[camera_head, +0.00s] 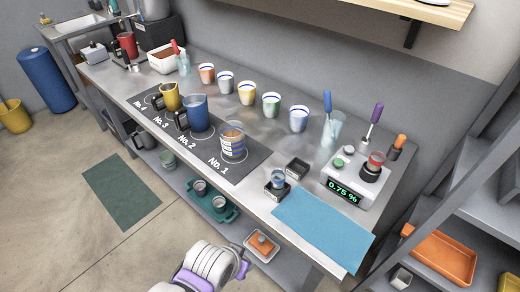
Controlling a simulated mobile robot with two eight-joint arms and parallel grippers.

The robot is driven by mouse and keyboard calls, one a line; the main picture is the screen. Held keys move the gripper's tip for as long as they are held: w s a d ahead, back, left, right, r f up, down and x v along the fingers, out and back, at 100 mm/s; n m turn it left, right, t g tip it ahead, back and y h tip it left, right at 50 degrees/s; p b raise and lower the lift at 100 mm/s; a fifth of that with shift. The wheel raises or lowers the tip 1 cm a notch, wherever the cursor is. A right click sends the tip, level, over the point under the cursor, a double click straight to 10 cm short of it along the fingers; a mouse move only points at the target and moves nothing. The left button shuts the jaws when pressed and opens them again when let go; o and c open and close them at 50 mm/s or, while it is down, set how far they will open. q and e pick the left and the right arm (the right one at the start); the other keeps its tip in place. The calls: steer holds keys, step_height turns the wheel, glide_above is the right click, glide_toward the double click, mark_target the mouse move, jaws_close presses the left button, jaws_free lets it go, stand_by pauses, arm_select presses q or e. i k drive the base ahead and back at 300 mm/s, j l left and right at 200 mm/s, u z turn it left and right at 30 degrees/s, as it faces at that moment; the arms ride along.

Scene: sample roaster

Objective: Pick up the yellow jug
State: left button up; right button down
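The yellow jug (171,97) stands upright on the dark numbered mat (249,164) on the steel counter, near the No. 3 mark. A larger blue jug (198,113) stands close to its right, near No. 2. A white and purple arm part, which I take to be my left one (214,264), shows at the bottom edge, low in front of the counter and well away from the yellow jug. Its fingertips cannot be made out clearly. No right gripper shows.
A blue mat (322,229) and a meter (350,184) reading 0.75 % are at the right. A lower shelf (180,180) and floor lie in front.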

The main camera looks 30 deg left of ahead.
mark_target(169, 92)
steer(key=k, duration=0.55)
steer(key=k+u, duration=0.1)
steer(key=u, duration=1.25)
steer(key=i+l+u, duration=0.15)
steer(key=l, duration=0.2)
steer(key=i+l+u, duration=0.15)
steer(key=l, duration=0.2)
steer(key=i, duration=0.15)
steer(key=k+z, duration=0.3)
steer(key=k, duration=0.2)
steer(key=i+j+z, duration=0.6)
steer(key=z, duration=0.2)
steer(key=i+j, duration=0.15)
steer(key=j, duration=0.2)
steer(key=i+j+z, duration=0.1)
steer(key=j, duration=0.3)
steer(key=i+j, duration=0.15)
steer(key=j, duration=0.2)
steer(key=z, duration=0.05)
